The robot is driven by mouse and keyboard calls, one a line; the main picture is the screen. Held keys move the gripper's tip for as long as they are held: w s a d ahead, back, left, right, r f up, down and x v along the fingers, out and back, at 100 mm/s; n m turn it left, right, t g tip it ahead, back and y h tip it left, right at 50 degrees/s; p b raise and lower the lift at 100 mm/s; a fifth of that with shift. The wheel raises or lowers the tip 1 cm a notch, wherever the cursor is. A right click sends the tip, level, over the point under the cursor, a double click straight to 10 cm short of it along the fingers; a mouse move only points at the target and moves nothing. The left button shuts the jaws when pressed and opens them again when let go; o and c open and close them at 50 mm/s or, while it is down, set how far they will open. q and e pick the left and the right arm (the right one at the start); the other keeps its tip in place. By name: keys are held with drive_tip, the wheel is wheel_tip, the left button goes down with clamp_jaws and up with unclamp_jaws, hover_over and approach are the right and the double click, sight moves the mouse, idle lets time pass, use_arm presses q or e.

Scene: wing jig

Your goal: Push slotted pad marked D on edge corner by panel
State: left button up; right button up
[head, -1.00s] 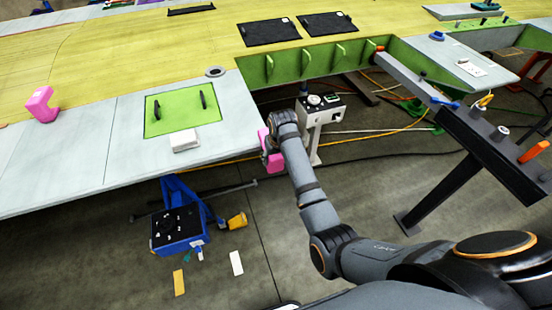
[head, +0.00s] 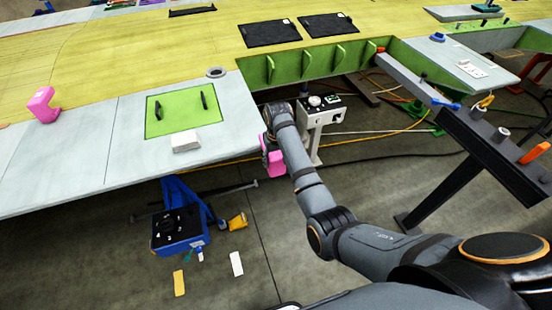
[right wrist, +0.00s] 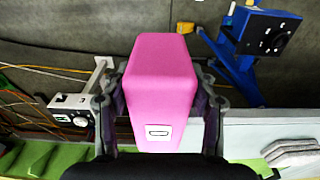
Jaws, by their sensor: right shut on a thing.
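The pink slotted pad (head: 275,162) is held by my right gripper (head: 270,135) at the near right corner of the pale wing edge (head: 235,150). In the right wrist view the pad (right wrist: 162,85) sits between both fingers of the gripper (right wrist: 163,105). A small white label (right wrist: 158,133) on its face carries a mark too small to read surely. The slot is hidden, so I cannot tell whether the edge is in it. The green panel (head: 165,118) with two black handles lies on the wing left of the corner. My left gripper is not in view.
Another pink pad (head: 42,105) sits on the wing edge at far left. A white block (head: 186,142) lies near the panel. A white stand (head: 314,118) is behind my right arm. A blue stand (head: 180,225) is below the wing. A dark bench (head: 480,150) stands at right.

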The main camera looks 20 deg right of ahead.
drive_tip(key=shift+w+r, duration=0.1)
drive_tip(key=shift+r, duration=0.1)
drive_tip(key=shift+w, duration=0.3)
drive_tip(key=shift+w+a+f+b, duration=0.1)
drive_tip(key=shift+w+b, duration=0.7)
drive_tip(key=shift+w, duration=0.1)
drive_tip(key=shift+w+f+b, duration=0.1)
drive_tip(key=shift+w+b, duration=0.5)
drive_tip(key=shift+w, duration=0.15)
drive_tip(key=shift+w+b, duration=0.3)
drive_tip(key=shift+w, duration=0.05)
drive_tip(key=shift+w+b, duration=1.05)
drive_tip(key=shift+b, duration=0.1)
drive_tip(key=shift+w, duration=0.1)
drive_tip(key=o, duration=1.5)
drive_tip(key=shift+w, duration=0.1)
drive_tip(key=shift+c, duration=0.2)
